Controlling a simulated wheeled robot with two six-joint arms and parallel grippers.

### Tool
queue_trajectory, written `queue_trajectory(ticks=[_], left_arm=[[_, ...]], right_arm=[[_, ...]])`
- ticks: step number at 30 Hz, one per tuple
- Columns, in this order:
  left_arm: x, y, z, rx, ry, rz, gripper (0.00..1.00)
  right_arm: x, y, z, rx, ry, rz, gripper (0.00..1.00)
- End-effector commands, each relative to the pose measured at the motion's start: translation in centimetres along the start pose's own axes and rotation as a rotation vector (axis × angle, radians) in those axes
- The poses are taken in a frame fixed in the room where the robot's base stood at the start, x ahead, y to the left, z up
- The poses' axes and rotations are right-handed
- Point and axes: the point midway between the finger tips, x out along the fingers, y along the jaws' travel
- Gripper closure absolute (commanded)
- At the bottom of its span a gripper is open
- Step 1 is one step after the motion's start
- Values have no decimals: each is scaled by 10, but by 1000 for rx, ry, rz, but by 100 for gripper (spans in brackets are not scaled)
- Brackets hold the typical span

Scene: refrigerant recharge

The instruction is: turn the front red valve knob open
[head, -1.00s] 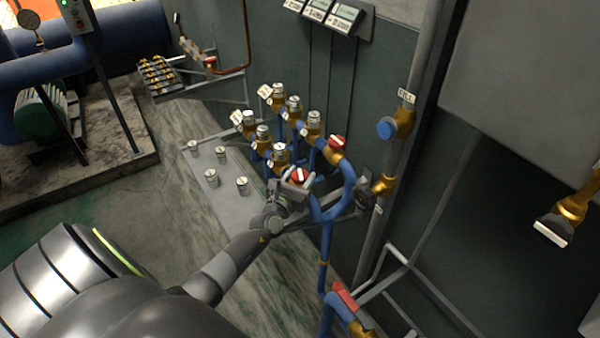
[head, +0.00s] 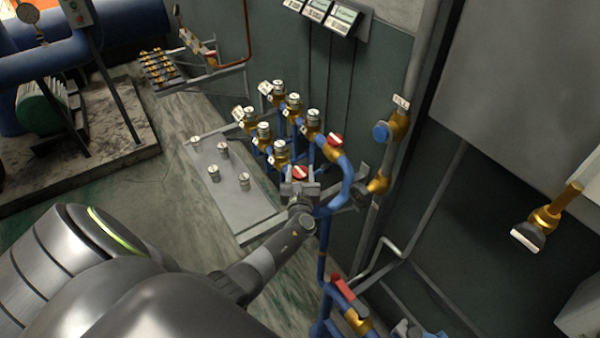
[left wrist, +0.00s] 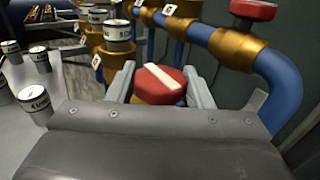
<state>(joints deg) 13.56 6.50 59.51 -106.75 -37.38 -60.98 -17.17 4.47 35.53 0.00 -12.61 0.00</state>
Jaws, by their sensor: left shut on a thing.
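The front red valve knob (head: 300,172) has a white bar on top and sits on the blue and brass pipework. In the left wrist view the knob (left wrist: 160,84) stands between the two grey fingers, its white bar lying diagonally. My left gripper (head: 300,181) is shut on this knob, one finger on each side. The knob's lower part is hidden behind the gripper body in the left wrist view. A second red knob (head: 335,140) sits farther back on the same pipework and also shows in the left wrist view (left wrist: 253,9). My right gripper is not in view.
Several silver-capped brass valves (head: 280,152) stand close behind the gripper. A grey plate (head: 232,206) with several small caps lies to the left. A blue pipe (head: 347,185) curves close by on the right. A red handle (head: 343,287) is lower down. A blue-knobbed valve (head: 382,132) is at the right.

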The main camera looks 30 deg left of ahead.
Motion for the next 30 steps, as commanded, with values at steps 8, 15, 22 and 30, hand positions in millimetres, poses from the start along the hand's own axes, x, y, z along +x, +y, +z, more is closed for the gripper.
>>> queue_trajectory(ticks=[8,15,22,30], left_arm=[[0,0,-1,1,1,12,76],[0,0,0,0,1,11,46],[0,0,0,0,0,11,32],[-5,0,-1,-1,1,10,32]], right_arm=[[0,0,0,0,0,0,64],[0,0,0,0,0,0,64],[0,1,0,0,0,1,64],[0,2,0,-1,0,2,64]])
